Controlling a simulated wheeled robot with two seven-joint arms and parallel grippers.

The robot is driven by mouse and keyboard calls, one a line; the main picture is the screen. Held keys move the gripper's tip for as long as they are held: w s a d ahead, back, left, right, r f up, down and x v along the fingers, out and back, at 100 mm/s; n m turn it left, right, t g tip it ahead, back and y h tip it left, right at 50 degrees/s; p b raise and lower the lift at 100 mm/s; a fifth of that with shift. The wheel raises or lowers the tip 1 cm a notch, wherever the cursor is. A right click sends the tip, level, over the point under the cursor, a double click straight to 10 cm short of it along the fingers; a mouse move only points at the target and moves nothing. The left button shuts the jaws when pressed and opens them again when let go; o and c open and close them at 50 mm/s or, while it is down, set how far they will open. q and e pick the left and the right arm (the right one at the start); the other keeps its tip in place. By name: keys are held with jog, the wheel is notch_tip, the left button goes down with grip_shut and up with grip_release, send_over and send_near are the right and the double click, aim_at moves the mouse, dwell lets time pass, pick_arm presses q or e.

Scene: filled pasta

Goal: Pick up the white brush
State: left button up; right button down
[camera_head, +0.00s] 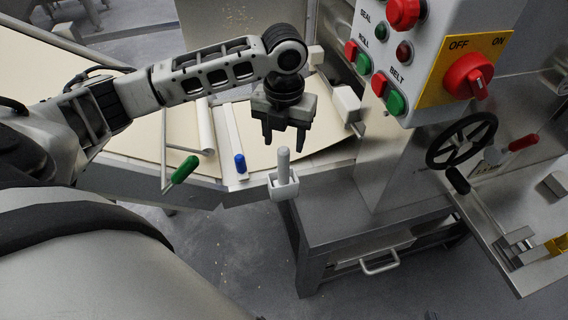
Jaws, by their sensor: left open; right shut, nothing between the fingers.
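The white brush (283,163) stands upright, its pale handle pointing up from a small white holder (284,189) at the front edge of the machine table. Its lower end is hidden inside the holder. My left gripper (284,139) comes in from the left and hangs with its fingers pointing down, just above the top of the handle in the picture. It is open and empty, its two dark fingers apart. I cannot tell the exact gap between fingers and handle. My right gripper is not in view.
A control panel (430,55) with buttons and a red switch rises at the right. A black handwheel (461,141) is below it. Green (185,169) and blue (240,163) handles lie left of the brush. A steel stand (345,225) is below right; open floor lies in front.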

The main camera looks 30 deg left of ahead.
aim_at(284, 159)
pick_arm(q)
jog(key=shift+s+f, duration=0.1)
jog(key=shift+f, duration=3.3)
jog(key=c, duration=1.1)
